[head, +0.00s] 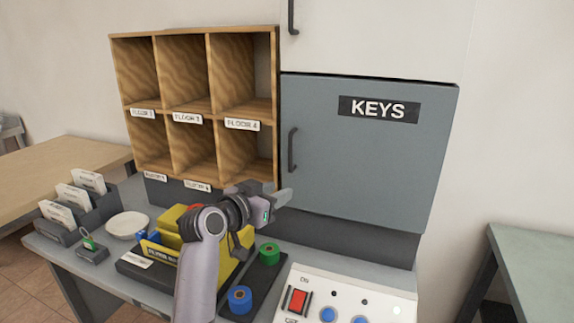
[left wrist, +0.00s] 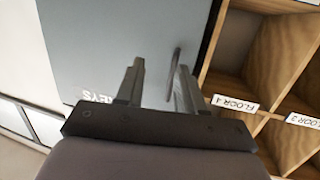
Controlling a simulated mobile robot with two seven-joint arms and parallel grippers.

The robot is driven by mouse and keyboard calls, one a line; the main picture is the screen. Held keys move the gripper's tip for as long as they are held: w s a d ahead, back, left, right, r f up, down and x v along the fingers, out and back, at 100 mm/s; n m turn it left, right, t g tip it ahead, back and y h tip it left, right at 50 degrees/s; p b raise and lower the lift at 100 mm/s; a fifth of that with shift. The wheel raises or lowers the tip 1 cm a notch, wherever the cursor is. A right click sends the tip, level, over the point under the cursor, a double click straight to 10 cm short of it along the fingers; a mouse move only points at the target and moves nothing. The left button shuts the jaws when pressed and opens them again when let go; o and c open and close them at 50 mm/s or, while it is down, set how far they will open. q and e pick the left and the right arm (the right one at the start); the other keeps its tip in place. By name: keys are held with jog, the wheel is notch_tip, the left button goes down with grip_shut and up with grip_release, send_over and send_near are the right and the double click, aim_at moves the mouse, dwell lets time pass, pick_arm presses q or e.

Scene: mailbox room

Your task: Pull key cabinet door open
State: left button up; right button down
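The key cabinet door (head: 365,160) is a grey panel with a black KEYS label (head: 379,109). It looks shut. Its dark vertical bar handle (head: 292,150) is near the left edge. My left gripper (head: 281,193) is below and slightly left of the handle in the head view. In the left wrist view, the two fingers of my left gripper (left wrist: 160,67) are apart and point at the door (left wrist: 100,45). The handle (left wrist: 174,72) appears between them, closer to the right finger; no contact shows. My right gripper is not in view.
Wooden pigeonholes (head: 208,35) adjoin the door's left side. The desk below holds a yellow box (head: 225,265), green tape (head: 269,254), blue tape (head: 240,298) and a white button panel (head: 345,297). A green-topped table (head: 540,260) stands at right. Space before the door looks clear.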

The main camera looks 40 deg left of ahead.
pick_arm(q)
jog(key=t, duration=0.2)
send_near(289, 154)
jog(key=w, duration=0.2)
jog(key=shift+n+y, duration=0.3)
jog(key=shift+n, duration=0.2)
jog(key=shift+w+r+p, duration=0.15)
jog(key=shift+w+p, duration=0.4)
jog(key=shift+w, duration=2.95)
grip_shut()
